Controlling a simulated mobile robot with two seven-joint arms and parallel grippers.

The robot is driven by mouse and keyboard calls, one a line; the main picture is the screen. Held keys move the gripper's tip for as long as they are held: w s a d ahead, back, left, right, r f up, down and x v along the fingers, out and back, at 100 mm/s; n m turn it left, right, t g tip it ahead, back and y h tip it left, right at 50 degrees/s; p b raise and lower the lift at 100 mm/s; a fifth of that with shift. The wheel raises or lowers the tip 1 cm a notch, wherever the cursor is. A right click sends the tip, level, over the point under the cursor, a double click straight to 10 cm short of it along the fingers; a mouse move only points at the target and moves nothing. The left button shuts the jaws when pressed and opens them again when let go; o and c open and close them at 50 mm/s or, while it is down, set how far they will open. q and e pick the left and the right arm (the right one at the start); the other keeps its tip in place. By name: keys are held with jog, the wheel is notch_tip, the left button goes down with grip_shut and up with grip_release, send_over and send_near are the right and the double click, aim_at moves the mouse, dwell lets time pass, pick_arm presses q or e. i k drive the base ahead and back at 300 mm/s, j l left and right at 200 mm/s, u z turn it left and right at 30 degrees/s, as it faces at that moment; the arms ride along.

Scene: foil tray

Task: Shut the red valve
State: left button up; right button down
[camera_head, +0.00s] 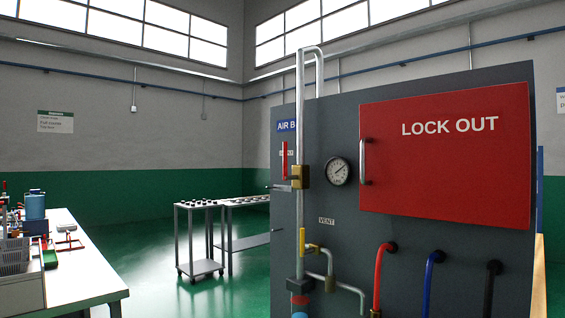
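The red valve's handle (285,160) stands upright, just left of the vertical metal pipe (300,120) and parallel to it. Its brass body (300,176) sits on that pipe, with a short grey stub pointing left. A round pressure gauge (338,171) is to the right of the valve. Lower on the pipe is a second valve with a yellow handle (302,240), near the VENT label (326,221). Neither of my grippers shows in the head view.
A grey panel (350,235) carries the pipework and a closed red LOCK OUT door (450,150) with a metal handle (363,162). Red, blue and black hoses hang below. A cluttered white table (85,270) and a metal cart (200,270) stand left, with green floor between.

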aim_at(285, 178)
jog(key=i+j+z, duration=0.25)
jog(key=i+j, duration=0.35)
jog(key=j+z, duration=0.25)
jog(key=j, duration=0.3)
